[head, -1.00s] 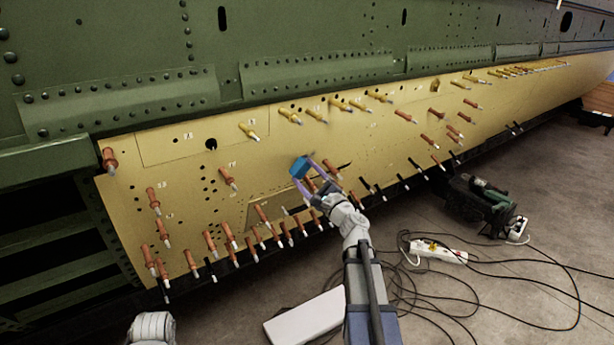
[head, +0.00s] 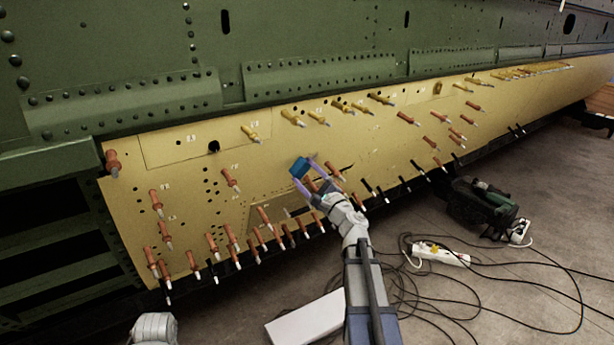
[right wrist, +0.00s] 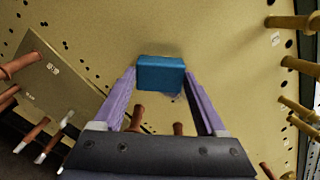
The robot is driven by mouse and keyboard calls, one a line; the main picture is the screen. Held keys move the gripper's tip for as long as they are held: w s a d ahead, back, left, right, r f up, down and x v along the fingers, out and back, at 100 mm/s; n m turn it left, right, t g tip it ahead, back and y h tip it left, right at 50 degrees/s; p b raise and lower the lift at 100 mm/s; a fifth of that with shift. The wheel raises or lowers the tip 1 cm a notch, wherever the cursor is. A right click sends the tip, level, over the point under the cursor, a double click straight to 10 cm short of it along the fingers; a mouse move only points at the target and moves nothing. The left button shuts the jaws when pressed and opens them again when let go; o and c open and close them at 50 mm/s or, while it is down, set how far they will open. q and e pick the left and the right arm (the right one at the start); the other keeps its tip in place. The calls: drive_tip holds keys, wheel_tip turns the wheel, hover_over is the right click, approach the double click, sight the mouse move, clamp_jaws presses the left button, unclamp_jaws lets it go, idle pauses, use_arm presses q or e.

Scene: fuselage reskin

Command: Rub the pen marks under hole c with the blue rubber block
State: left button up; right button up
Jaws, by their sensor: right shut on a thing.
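My right gripper (head: 309,174) is shut on the blue rubber block (head: 299,167) and holds it at the yellow skin panel (head: 285,150). In the right wrist view the blue block (right wrist: 161,73) sits between the purple fingertips, with a dark bluish smudge on the panel just below it. I cannot tell for sure whether the block touches the panel. Small white labels mark places on the panel, but their letters are too small to read. Only a pale part of my left arm shows at the bottom left of the head view; its gripper is out of view.
Copper-coloured pins (head: 231,180) and yellow pins (head: 292,118) stick out of the panel around my right gripper. A white power strip (head: 440,255) with black cables, a green power tool (head: 492,198) and a white board (head: 305,318) lie on the floor.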

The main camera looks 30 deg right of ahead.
drive_tip(key=shift+w+r, duration=0.1)
drive_tip(key=shift+w, duration=0.25)
drive_tip(key=shift+d, duration=2.05)
drive_tip(key=shift+w+d, duration=0.2)
drive_tip(key=shift+d, duration=0.85)
drive_tip(key=shift+w+d, duration=0.15)
drive_tip(key=shift+d, duration=0.85)
drive_tip(key=shift+s, duration=0.1)
drive_tip(key=shift+a, duration=2.1)
